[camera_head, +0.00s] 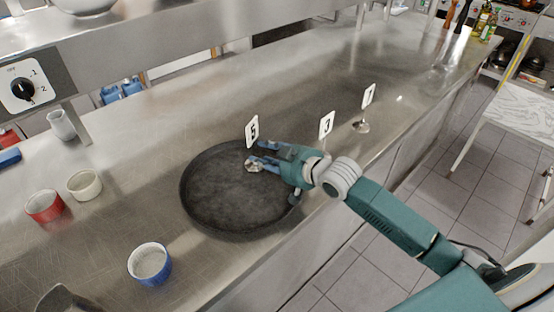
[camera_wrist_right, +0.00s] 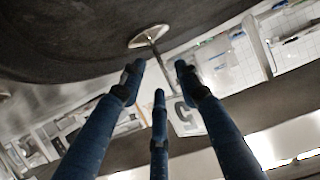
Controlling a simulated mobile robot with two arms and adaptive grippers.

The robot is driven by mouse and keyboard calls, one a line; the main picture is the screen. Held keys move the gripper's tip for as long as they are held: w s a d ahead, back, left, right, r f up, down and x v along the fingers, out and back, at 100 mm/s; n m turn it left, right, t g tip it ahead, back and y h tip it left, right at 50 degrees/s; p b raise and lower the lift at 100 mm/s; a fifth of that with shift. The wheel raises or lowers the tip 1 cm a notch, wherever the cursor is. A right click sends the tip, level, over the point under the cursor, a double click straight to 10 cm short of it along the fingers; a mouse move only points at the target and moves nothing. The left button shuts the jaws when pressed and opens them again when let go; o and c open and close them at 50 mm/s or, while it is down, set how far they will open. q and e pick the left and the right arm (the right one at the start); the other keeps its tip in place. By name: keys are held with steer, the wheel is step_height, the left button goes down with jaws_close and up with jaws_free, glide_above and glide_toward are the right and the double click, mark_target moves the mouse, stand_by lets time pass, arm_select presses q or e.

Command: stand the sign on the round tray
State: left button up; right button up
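The round tray (camera_head: 215,200) is dark and lies flat on the steel counter. A white card sign marked 5 (camera_head: 252,131) stands upright with its disc base on the tray's upper part; in the right wrist view its base (camera_wrist_right: 150,37) rests against the dark tray surface. My right gripper (camera_head: 256,155) is at the sign's stem, low over the tray. In the right wrist view its fingers (camera_wrist_right: 160,76) are spread apart, with the stem running between them and no clear grip on it. My left gripper is not in view.
Signs marked 3 (camera_head: 327,125) and 7 (camera_head: 369,97) stand on the counter to the right. A red cup (camera_head: 45,207), a cream cup (camera_head: 84,186) and a blue cup (camera_head: 150,264) stand left of the tray.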

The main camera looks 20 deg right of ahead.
steer(key=v, duration=0.6)
steer(key=shift+s+b, duration=0.25)
steer(key=shift+b, duration=0.05)
steer(key=shift+s+d+r, duration=0.2)
steer(key=shift+s+r, duration=0.15)
steer(key=shift+s, duration=0.1)
steer(key=shift+f, duration=0.1)
